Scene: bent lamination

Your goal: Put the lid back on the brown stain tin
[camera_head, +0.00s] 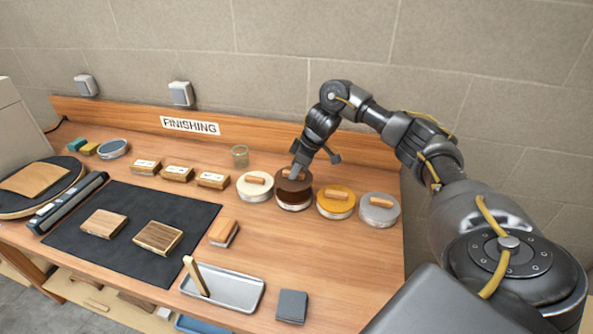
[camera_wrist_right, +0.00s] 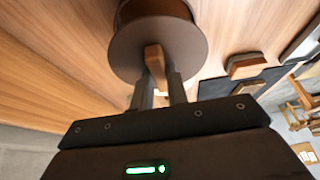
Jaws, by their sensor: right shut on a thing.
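The brown stain tin (camera_head: 293,206) stands in the row of tins at the back right of the bench. Its dark brown lid (camera_head: 285,184) is over it, with the tin's lower side showing beneath. My right gripper (camera_head: 295,172) comes down from above and is shut on the lid's wooden handle. In the right wrist view the handle (camera_wrist_right: 154,60) is between the two fingers, and the round lid (camera_wrist_right: 185,45) hides most of the tin behind it. I cannot tell whether the lid touches the tin's rim. My left gripper is not in view.
A cream tin (camera_head: 255,188) stands close on the left, a yellow tin (camera_head: 336,203) and a grey tin (camera_head: 380,210) on the right. A glass jar (camera_head: 240,156) is behind. A metal tray (camera_head: 235,292) and dark mat (camera_head: 80,235) lie nearer the front.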

